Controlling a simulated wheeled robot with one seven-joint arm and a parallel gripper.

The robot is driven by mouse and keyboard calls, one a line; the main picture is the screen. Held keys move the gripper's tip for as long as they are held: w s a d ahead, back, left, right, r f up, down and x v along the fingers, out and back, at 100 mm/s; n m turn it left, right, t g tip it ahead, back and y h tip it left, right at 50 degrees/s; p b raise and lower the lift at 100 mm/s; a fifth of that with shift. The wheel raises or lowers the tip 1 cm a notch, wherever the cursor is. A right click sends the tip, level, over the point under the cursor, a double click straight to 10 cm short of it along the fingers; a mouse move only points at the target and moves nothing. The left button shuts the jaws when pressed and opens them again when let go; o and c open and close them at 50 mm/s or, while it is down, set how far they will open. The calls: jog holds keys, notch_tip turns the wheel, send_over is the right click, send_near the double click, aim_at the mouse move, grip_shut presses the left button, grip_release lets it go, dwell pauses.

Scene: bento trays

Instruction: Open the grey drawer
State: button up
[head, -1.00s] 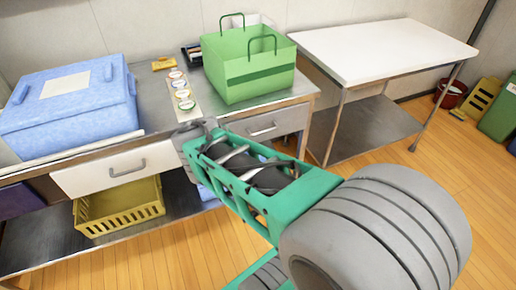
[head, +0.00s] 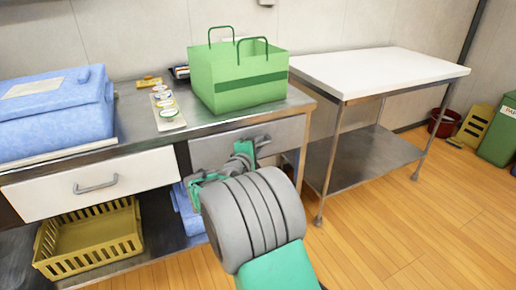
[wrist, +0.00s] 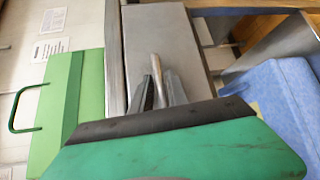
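The grey drawer (head: 287,131) sits under the right end of the metal counter, its front seeming flush with the frame. Its metal handle (head: 263,140) shows just beyond my gripper (head: 238,160); my wrist hides the lower left of the drawer front. In the wrist view the drawer front (wrist: 165,32) fills the upper middle. The handle (wrist: 157,66) points down between the two grey fingertips of my gripper (wrist: 161,90). The fingers are apart, one on each side of the handle. I cannot tell whether they touch it.
A green bag (head: 240,80) stands on the counter above the drawer. A white drawer (head: 130,178) is to the left, above a yellow basket (head: 92,240). A blue box (head: 50,120) sits on the counter. A white-topped table (head: 385,68) stands right.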

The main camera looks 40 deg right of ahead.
jog(key=shift+c, duration=0.3)
grip_shut()
dwell(1.1)
